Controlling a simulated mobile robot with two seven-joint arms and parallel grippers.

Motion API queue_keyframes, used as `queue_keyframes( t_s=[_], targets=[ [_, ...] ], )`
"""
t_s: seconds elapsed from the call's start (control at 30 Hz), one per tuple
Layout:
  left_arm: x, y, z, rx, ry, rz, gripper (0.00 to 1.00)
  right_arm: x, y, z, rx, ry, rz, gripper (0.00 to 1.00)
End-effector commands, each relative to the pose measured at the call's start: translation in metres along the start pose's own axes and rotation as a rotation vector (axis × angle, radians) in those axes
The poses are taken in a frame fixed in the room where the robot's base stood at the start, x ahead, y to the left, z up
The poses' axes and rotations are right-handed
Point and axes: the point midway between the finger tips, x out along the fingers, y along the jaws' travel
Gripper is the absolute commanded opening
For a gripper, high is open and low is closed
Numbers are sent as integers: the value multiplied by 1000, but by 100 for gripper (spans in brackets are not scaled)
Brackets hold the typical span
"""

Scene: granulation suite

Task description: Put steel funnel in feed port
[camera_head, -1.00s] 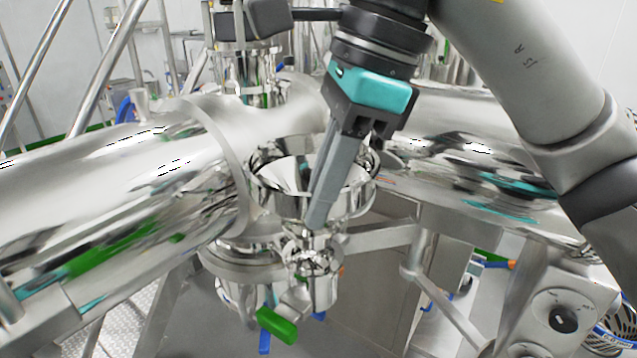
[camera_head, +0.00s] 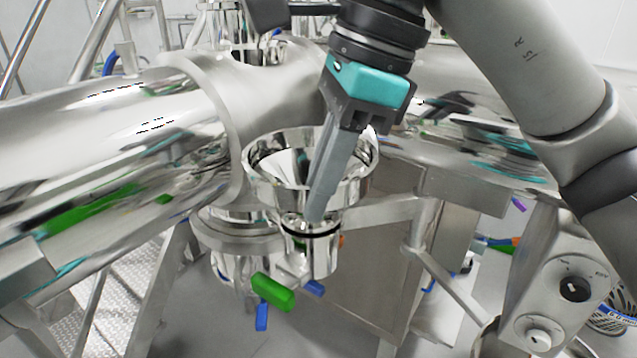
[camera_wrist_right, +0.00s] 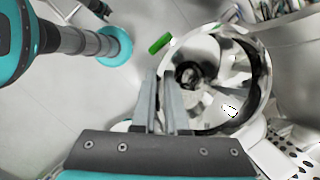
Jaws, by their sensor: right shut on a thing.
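The steel funnel (camera_head: 265,172) is a shiny wide-mouthed cone, upright in the head view, and it also shows in the right wrist view (camera_wrist_right: 250,82). My right gripper (camera_head: 316,212) is shut on the near side of the funnel; its two fingers (camera_wrist_right: 167,85) lie close together at the funnel's edge in the wrist view. The feed port (camera_head: 318,258) is a short steel cylinder with a dark ring near its top, directly below the funnel. The funnel's spout is hidden, so I cannot tell how far it sits in the port. My left gripper is not in view.
A large steel drum (camera_head: 110,140) lies behind and left of the port. A green valve handle (camera_head: 272,292) sticks out below the port. A steel beam (camera_head: 385,213) runs right of it, and a control box with knobs (camera_head: 560,285) stands at right.

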Motion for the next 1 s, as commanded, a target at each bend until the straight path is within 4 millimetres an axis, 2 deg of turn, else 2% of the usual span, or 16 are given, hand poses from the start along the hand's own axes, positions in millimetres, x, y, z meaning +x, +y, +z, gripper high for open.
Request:
queue_keyframes(
  t_s=[0.47,0.5,0.77,1.0],
  targets=[
    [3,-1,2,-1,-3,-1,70,0,1,0,1,-1,-1,0],
    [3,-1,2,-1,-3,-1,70,0,1,1,1,-1,-1,15],
    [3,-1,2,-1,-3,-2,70,0,1,0,1,0,-1,45],
    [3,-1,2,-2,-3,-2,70,0,2,0,1,1,1,46]
  ],
)
